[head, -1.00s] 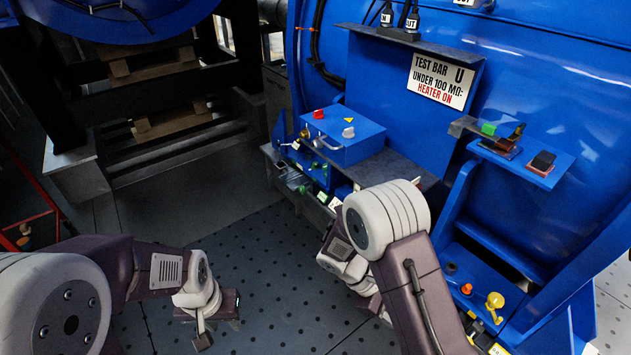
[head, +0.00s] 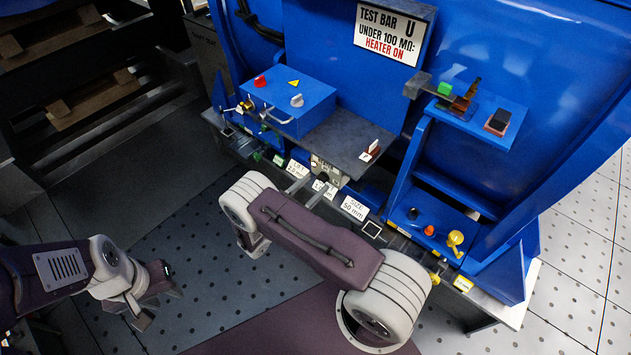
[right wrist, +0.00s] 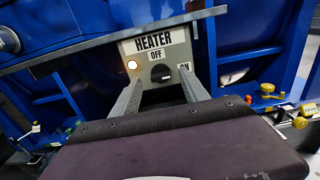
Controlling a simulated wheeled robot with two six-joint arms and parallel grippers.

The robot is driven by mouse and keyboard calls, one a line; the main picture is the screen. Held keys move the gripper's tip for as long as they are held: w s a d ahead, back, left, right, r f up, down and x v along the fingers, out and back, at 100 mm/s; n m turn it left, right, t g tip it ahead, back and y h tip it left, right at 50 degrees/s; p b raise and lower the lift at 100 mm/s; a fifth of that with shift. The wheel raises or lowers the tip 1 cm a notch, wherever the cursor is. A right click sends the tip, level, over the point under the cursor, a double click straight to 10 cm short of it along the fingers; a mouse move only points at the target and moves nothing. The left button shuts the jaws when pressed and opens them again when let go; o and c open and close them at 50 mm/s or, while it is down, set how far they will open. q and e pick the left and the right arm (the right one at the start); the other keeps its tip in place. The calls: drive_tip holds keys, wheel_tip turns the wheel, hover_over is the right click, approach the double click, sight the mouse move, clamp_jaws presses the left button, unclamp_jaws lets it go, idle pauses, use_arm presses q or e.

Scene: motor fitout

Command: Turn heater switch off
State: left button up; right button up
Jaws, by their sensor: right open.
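The heater panel (right wrist: 188,38) is a grey plate marked HEATER, with OFF above a black knob (right wrist: 161,73) and ON to its right. A small lamp (right wrist: 132,64) left of the knob glows. The knob's pale mark looks roughly level, but I cannot tell its exact direction. My right gripper (right wrist: 161,80) is open, its two fingers pointing at the panel either side of the knob; I cannot tell whether they touch it. In the head view the panel (head: 326,170) sits under the bench's front edge, partly hidden by the right gripper (head: 308,192). My left gripper (head: 160,303) hangs low over the floor.
A grey shelf (head: 345,140) overhangs the heater panel. A blue box (head: 290,100) with a handle stands left on it. A sign (head: 390,35) reads HEATER ON under 100 MΩ. Yellow and red knobs (head: 455,240) sit at the right. The floor at left is clear.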

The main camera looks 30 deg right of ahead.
drive_tip(key=shift+x, duration=0.9)
clamp_jaws()
